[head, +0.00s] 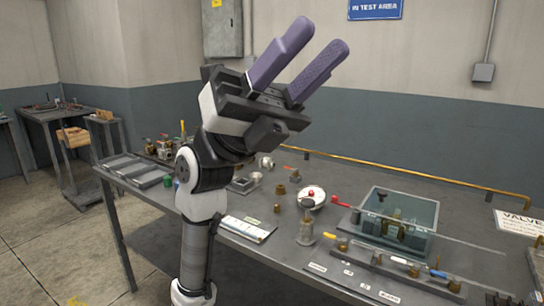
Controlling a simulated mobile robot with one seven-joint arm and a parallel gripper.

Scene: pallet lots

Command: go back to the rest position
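My gripper (319,36) is raised above the workbench, with its two purple padded fingers pointing up and to the right. The fingers stand apart with a gap between them. I see nothing held there, only the wall behind. My arm rises from the bottom of the view in front of the bench (165,205) and hides part of its top. The gripper touches nothing that I can see.
The bench carries a clear-sided box (425,240) with brass fittings, a round white gauge (311,197), a clipboard (247,229), grey trays (128,166) and several valves. A brass pipe (420,174) runs along the back. A side table (55,115) stands far left. Open floor lies at left.

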